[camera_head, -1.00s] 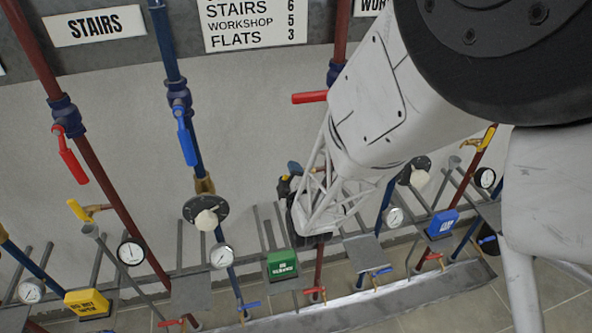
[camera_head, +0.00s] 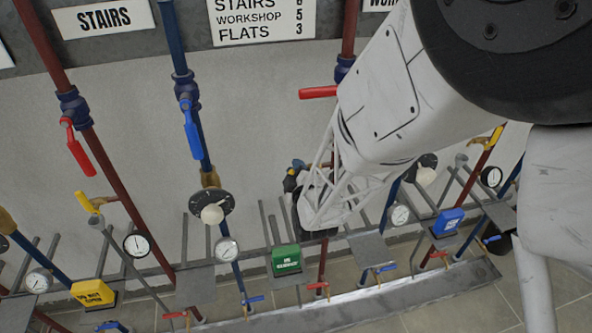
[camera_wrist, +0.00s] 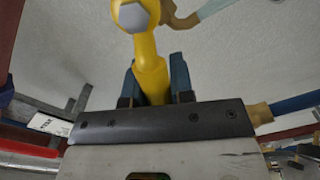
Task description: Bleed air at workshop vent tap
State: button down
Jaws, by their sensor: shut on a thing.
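My gripper (camera_wrist: 158,85) is shut on a yellow tap lever (camera_wrist: 151,72), with one dark blue-grey finger on each side of it. The lever runs up to a grey hexagonal nut (camera_wrist: 133,16), beside a brass spout (camera_wrist: 184,21). In the head view my gripper (camera_head: 293,177) is low on the wall, by a red pipe (camera_head: 323,258); my own arm hides most of this tap. A sign at the top right (camera_head: 376,18) reads only "WOR", the rest being covered. Another yellow-levered tap (camera_head: 90,203) is at the left.
Gauges, round valve dials (camera_head: 212,207), a green tag (camera_head: 286,258) and a yellow tag (camera_head: 93,293) stand close around. A red lever (camera_head: 318,92) sticks out beside my arm. Grey bars and plates crowd the low front. Bare wall (camera_head: 250,120) is free to the left.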

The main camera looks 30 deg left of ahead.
jog(key=shift+w+d+r+m, duration=0.55)
jog(key=shift+w+d+m, duration=0.1)
jog(key=shift+m, duration=1.4)
jog(key=shift+w+d+r+m, duration=0.55)
jog(key=shift+w+d+m, duration=0.15)
jog(key=shift+m, duration=1.4)
jog(key=shift+w+d+r+m, duration=0.55)
jog(key=shift+w+d+m, duration=0.1)
jog(key=shift+m, duration=1.4)
jog(key=c, duration=1)
grip_release()
jog(key=shift+s+d, duration=0.1)
jog(key=shift+v, duration=3.75)
